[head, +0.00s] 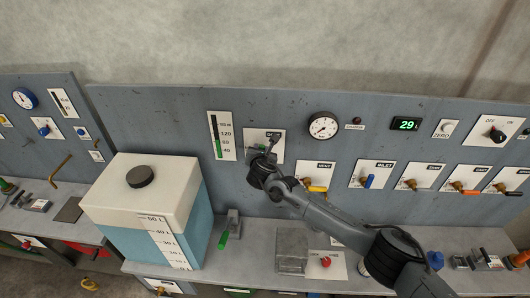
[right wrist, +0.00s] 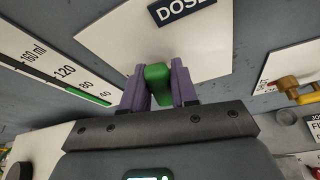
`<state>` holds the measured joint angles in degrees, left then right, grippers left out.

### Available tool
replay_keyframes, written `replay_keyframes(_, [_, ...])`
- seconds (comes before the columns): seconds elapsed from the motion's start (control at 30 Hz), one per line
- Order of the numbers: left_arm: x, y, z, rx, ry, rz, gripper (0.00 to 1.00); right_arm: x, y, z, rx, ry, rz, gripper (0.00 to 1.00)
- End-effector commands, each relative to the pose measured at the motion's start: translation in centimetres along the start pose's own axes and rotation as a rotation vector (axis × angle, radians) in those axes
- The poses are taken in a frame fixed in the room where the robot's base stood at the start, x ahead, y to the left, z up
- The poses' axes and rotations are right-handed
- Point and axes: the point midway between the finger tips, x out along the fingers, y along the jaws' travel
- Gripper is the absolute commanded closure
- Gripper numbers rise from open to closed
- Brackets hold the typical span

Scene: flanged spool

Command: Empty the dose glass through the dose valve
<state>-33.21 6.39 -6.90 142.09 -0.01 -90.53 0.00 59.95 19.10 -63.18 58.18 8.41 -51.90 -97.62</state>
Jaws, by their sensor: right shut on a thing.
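The dose plate (head: 250,136), labelled DOSE in the right wrist view (right wrist: 130,40), is on the grey wall panel. My right gripper (head: 272,146) reaches up to it and hides most of the valve in the head view. In the right wrist view its purple fingers (right wrist: 159,88) are shut on the green valve handle (right wrist: 157,84), one on each side. My left gripper is not in view.
Right of the plate are a round gauge (head: 323,125), a display reading about 29 (head: 405,124) and a row of labelled valves, including a blue-handled inlet valve (head: 369,181). A large white and blue tank (head: 145,205) stands on the bench at left.

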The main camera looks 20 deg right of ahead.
Motion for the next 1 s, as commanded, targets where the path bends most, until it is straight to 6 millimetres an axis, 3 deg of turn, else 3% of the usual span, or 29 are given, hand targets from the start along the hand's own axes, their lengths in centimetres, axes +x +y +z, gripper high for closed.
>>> replay_keyframes(0.3, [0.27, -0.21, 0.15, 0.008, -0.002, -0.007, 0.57, 0.07, 0.47, -0.03, -0.1, 0.0, -0.043, 1.0])
replay_keyframes(0.8, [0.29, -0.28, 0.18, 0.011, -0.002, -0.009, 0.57, 0.07, 0.54, -0.16, -0.116, 0.002, -0.049, 1.0])
replay_keyframes(0.83, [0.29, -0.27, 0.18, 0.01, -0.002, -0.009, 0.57, 0.07, 0.54, -0.16, -0.116, 0.002, -0.049, 0.67])
replay_keyframes(0.93, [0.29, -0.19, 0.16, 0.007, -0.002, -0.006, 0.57, 0.06, 0.55, -0.15, -0.116, 0.002, -0.049, 0.52])
replay_keyframes(1.0, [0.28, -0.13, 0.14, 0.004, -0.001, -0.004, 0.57, 0.06, 0.57, -0.14, -0.115, 0.001, -0.048, 0.51])
